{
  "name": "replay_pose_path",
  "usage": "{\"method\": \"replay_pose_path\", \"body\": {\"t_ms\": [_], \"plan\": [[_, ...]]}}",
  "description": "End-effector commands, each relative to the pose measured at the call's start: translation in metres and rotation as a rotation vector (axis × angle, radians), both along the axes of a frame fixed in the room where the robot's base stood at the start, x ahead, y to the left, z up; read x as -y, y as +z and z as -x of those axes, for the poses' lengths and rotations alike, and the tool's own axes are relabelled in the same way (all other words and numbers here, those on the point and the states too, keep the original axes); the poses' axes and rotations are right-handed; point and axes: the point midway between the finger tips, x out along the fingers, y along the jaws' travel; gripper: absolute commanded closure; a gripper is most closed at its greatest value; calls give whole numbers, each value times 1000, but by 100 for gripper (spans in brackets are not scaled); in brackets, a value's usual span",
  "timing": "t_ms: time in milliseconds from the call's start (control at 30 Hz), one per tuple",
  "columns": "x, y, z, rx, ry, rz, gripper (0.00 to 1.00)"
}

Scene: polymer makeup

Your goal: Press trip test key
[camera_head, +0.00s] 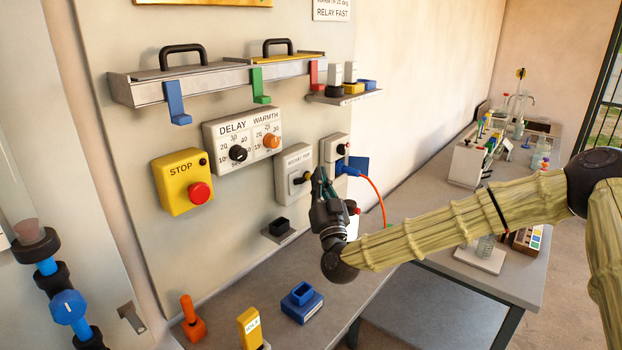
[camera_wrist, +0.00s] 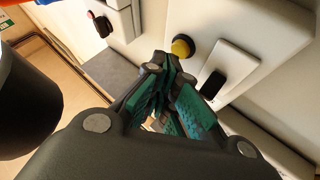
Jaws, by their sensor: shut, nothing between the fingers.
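My gripper (camera_head: 318,178) is shut and empty, its fingertips in front of the wall panel beside a grey box (camera_head: 288,174) whose lettering seems to include "TRIP". In the wrist view the teal-padded fingers (camera_wrist: 168,62) come together just left of a round yellow button (camera_wrist: 182,46). A black key (camera_wrist: 213,83) stands on a pale plate right of the fingertips. I cannot tell which of these is the trip test key, or whether the fingertips touch anything. The head view shows a dark knob on the grey box, partly near my gripper.
The yellow STOP box (camera_head: 180,181) and DELAY/WARMTH dial box (camera_head: 222,133) are to the left. A small dark holder (camera_head: 278,228) is below. Blue block (camera_head: 302,304) stands on the bench.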

Motion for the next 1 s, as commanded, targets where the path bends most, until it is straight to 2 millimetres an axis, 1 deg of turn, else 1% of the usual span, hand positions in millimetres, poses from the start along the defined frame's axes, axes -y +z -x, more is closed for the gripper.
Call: {"method": "replay_pose_path", "body": {"t_ms": [567, 1000], "plan": [[0, 0, 0, 0, -1, 0, 100], [-8, 0, -7, 1, 0, 0, 100]]}}
